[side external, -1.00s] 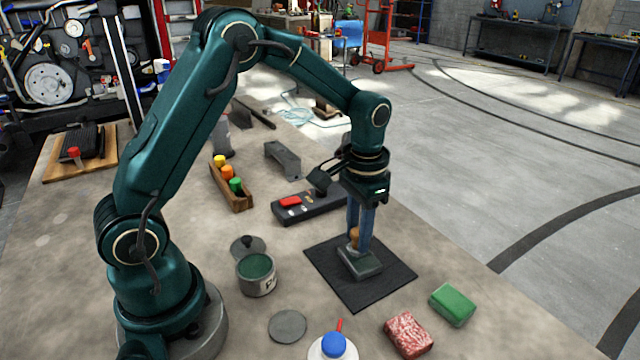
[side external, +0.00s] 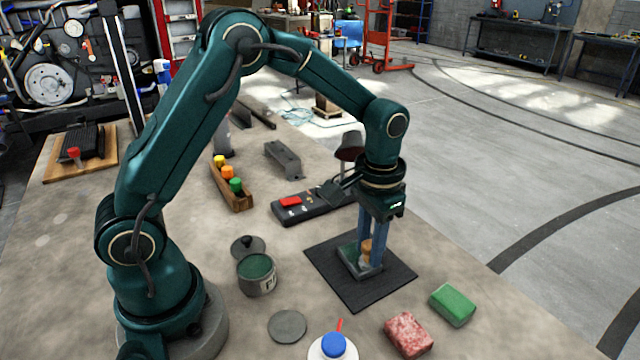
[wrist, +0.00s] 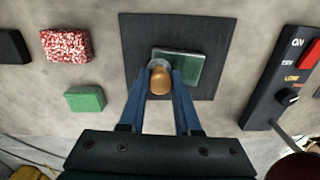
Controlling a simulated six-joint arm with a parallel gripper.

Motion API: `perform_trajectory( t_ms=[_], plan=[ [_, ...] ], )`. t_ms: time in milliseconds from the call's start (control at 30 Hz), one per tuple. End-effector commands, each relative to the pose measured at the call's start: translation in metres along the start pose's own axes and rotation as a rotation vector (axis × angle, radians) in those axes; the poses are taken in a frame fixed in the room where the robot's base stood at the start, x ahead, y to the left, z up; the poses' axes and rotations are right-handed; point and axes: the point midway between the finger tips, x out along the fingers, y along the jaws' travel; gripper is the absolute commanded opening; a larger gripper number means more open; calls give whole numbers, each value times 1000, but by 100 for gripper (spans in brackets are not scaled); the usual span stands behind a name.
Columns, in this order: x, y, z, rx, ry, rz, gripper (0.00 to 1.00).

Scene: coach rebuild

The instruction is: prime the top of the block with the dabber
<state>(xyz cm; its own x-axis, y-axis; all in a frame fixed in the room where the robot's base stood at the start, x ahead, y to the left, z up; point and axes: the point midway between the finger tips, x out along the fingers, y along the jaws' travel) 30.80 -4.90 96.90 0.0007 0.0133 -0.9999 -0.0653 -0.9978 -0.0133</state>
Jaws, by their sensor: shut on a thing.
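The block (side external: 350,258) lies on a black mat (side external: 395,275). Its top looks green in the side view, and glossy green in the wrist view (wrist: 188,66). My gripper (side external: 370,257) is shut on the dabber's orange-brown handle (side external: 366,247), also seen in the wrist view (wrist: 160,84). The dabber's pale lower end is at one end of the block; I cannot tell if it touches. A pot (side external: 257,276) of dark green primer stands open to the left of the mat.
A knobbed lid (side external: 248,246) is behind the pot; a grey disc (side external: 287,326) is in front. A control box (side external: 310,208) stands behind the mat. A green sponge (side external: 452,304), a red-and-white block (side external: 408,334) and a blue-capped bottle (side external: 333,346) are in front.

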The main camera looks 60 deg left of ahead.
Motion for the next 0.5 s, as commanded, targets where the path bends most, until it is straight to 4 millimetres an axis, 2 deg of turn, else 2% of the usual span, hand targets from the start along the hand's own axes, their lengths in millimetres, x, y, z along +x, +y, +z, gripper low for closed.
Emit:
perform_trajectory(
  t_ms=[133,200,267,500],
  plan=[
    [0,14,1,4,-1,0,0],
    [-6,12,0,0,3,0,0],
    [-23,12,-1,0,9,0,0],
    [-42,12,0,0,3,0,0]
  ],
)
